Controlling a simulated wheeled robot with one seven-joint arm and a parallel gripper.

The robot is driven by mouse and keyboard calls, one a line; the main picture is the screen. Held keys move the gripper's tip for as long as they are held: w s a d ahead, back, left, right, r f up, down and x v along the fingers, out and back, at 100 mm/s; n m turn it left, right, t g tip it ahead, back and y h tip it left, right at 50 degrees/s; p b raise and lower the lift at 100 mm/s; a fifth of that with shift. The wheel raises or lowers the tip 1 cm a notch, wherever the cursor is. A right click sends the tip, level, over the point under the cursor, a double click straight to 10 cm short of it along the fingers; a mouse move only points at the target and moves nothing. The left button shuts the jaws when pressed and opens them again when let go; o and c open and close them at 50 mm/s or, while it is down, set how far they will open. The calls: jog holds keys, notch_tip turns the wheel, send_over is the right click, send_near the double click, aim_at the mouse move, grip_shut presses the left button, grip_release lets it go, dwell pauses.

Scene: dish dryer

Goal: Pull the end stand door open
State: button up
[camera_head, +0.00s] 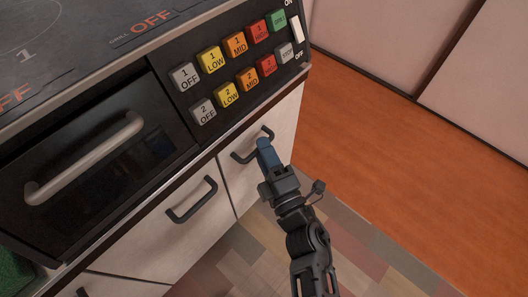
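The end stand door (241,186) is the pale front at the right end of the stand, below the button panel. It looks closed, roughly flush with the front beside it. Its dark bar handle (246,156) sits near the top. My gripper (265,146) has blue fingers and is at this handle, covering part of it. The fingers overlap the handle in the picture. I cannot tell whether they are around it, touching it or only in front of it. The gap between the fingers is not visible.
Another pale door with a dark handle (192,200) is to the left. Above it is a black oven front with a grey handle (85,158). Coloured buttons (235,45) fill the panel above. Orange floor (420,150) lies open to the right, with pale walls behind.

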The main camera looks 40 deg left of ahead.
jog(key=shift+w+a, duration=0.1)
jog(key=shift+a, duration=0.1)
grip_shut()
dwell(0.3)
dwell(0.3)
